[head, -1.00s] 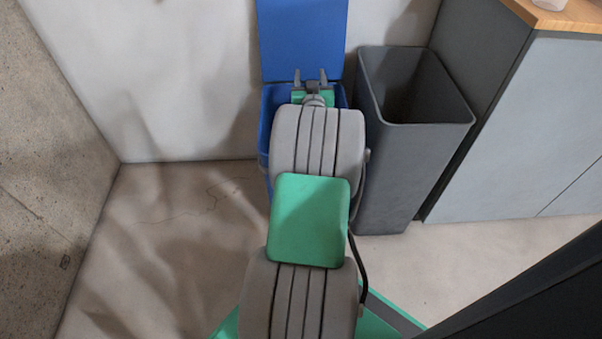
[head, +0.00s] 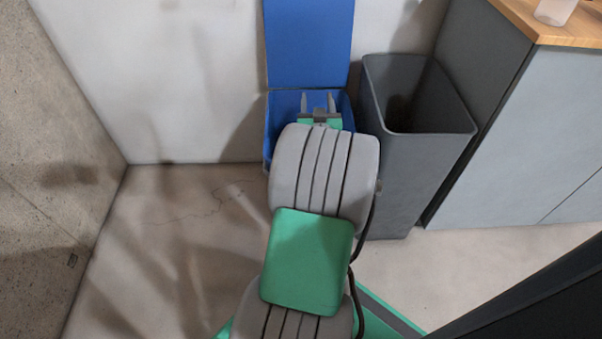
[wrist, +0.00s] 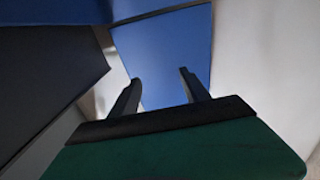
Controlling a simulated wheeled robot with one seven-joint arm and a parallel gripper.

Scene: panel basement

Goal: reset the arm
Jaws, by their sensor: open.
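My gripper (head: 318,104) is at the end of my arm in the head view, in front of the blue bin's opening. Its two fingers stand apart with nothing between them. In the wrist view my gripper (wrist: 160,88) also shows open and empty, with the blue lid behind the fingers. The blue bin (head: 283,104) stands against the wall with its lid (head: 308,45) raised upright. My arm hides much of the bin's front and inside.
A dark grey open bin (head: 415,185) stands close on the right of the blue bin. Right of it is a grey cabinet (head: 530,130) with a wooden top (head: 560,22) and a whitish cup (head: 555,11). A rough wall (head: 50,170) is at the left. The floor (head: 165,230) left of my arm is clear.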

